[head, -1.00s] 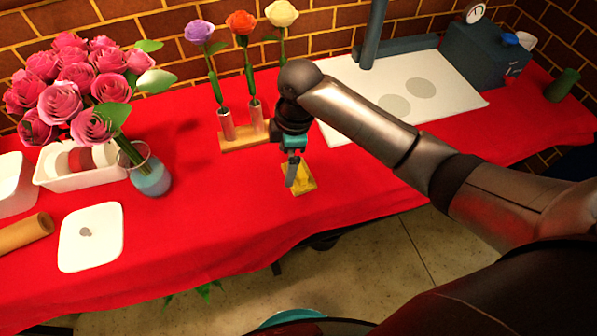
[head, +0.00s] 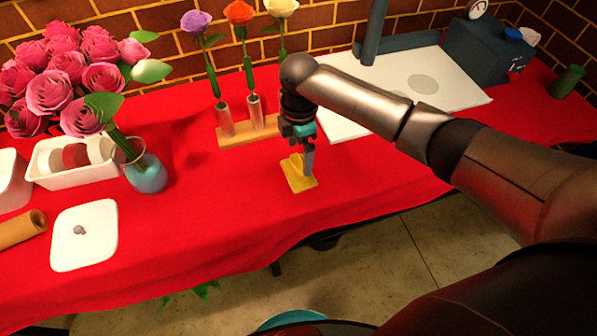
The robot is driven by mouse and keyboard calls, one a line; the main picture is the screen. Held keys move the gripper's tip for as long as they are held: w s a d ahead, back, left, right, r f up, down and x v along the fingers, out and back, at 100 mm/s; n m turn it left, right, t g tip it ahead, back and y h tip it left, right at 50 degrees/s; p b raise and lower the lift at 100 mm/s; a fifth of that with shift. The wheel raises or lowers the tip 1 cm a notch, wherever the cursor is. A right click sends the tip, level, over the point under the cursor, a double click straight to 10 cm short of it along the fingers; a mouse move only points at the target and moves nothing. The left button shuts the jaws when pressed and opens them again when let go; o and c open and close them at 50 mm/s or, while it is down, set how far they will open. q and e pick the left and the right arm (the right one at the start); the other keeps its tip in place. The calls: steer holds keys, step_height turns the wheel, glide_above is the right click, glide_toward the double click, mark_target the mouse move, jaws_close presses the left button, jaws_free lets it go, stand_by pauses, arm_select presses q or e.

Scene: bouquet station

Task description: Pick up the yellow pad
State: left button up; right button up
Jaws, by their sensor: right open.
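The yellow pad (head: 295,177) lies on the red-covered table, in front of the wooden flower stand. My right gripper (head: 303,166) points down over the pad and is open. Its fingers hide part of the pad. I cannot tell whether the fingertips touch the pad or stand just above it. My left gripper is not in the head view.
The wooden stand (head: 248,132) with tubes holding purple, orange and yellow flowers is close behind my right gripper. A blue vase (head: 147,175) of pink roses, a white bin (head: 60,172) and a white lid (head: 84,236) are at the left. Red cloth between is clear.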

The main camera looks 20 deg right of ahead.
mark_target(298, 164)
step_height(298, 164, down, 6)
steer(key=shift+w+a+r+b, duration=0.1)
steer(key=shift+r+b, duration=0.15)
steer(key=shift+b, duration=0.7)
steer(key=shift+c, duration=0.4)
steer(key=c, duration=1)
